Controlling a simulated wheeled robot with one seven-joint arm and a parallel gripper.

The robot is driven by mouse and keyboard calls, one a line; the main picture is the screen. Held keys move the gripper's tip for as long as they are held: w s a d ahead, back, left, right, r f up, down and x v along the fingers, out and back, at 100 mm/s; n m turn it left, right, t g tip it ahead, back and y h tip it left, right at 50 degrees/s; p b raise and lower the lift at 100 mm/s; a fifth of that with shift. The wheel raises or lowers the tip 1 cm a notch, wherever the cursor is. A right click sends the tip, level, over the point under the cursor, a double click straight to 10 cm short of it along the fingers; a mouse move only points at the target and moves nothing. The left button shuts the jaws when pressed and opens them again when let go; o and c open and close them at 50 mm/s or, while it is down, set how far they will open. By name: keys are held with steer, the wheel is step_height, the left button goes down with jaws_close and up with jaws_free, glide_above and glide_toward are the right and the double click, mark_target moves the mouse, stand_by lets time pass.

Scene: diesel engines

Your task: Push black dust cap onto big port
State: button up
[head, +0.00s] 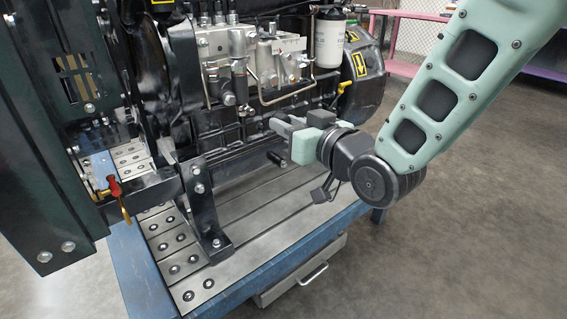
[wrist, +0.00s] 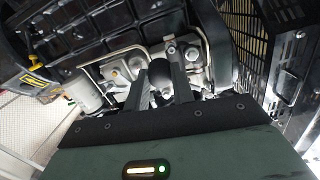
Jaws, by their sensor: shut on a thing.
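My gripper (head: 281,125) reaches in from the right, its fingertips close to the side of the black engine (head: 240,135). In the wrist view my gripper (wrist: 161,78) is shut on the black dust cap (wrist: 159,72), a dark round shape between the fingertips. The cap cannot be made out in the head view. Silver fittings and pipes of the engine lie just beyond the fingertips in the wrist view. I cannot tell which of them is the big port; the cap and fingers may cover it.
A white filter (head: 329,42) and silver pump parts (head: 240,50) sit above my gripper. A short black cylinder (head: 277,158) sticks out below it. A black bracket (head: 205,205) stands on the blue-edged bench (head: 290,262). A red-handled valve (head: 114,188) is at left. The floor at right is clear.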

mark_target(252, 113)
steer(key=shift+t+y, duration=0.3)
steer(key=shift+w+a+f, duration=0.1)
steer(key=shift+w+a, duration=0.95)
steer(key=shift+a, duration=0.15)
steer(key=shift+w+a, duration=1)
steer(key=shift+a, duration=0.2)
steer(key=shift+f, duration=0.1)
steer(key=shift+w+a+b, duration=0.35)
steer(key=shift+w+b, duration=0.15)
steer(key=shift+o, duration=0.2)
steer(key=o, duration=1)
